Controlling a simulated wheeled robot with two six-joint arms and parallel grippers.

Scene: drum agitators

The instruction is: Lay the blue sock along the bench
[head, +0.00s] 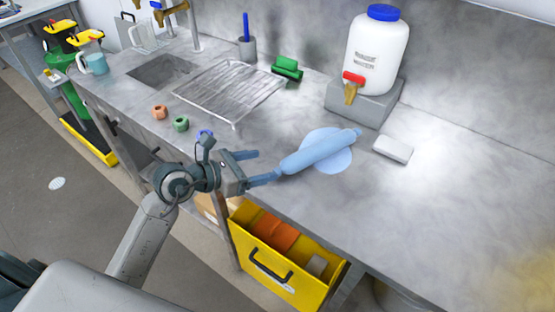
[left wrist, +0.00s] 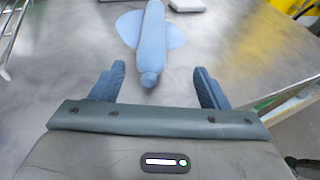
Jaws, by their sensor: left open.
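The blue sock (head: 318,153) is a long, straight roll lying on the grey steel bench (head: 400,215). It crosses a pale blue round patch (head: 343,160) that shows on both sides of it. The sock also shows in the left wrist view (left wrist: 152,40), pointing away from me, with its knobbed near end closest. My left gripper (head: 267,165) is open and empty at the sock's near end. In the left wrist view, that end appears between the two spread fingertips (left wrist: 159,72); I cannot tell whether they touch it. My right gripper is not in view.
A white drum with a red tap (head: 375,55) stands on a grey block at the back. A white block (head: 393,149) lies right of the sock. A wire rack (head: 232,90) and small rings lie left. A yellow drawer (head: 285,262) stands open below the bench's front edge.

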